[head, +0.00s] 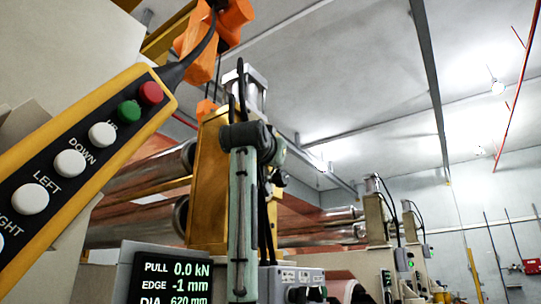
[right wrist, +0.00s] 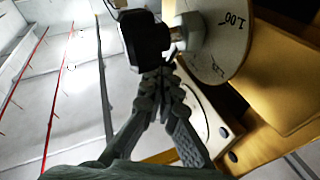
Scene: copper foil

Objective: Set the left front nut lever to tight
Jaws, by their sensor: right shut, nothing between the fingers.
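In the right wrist view a black lever (right wrist: 140,40) sits on a metal nut (right wrist: 188,32), in front of a round pale plate (right wrist: 226,45). In the head view a grey-green arm link (head: 243,215), which looks like mine, rises in front of the yellow machine block (head: 208,185). The lever cannot be made out there. My left gripper is not in view.
A yellow pendant (head: 85,150) with several buttons fills the left of the head view. A display (head: 172,282) reads 0.0 kN, -1 mm and 620 mm. Metal rollers (head: 150,170) with copper foil lie behind. An orange hook (head: 205,50) hangs above.

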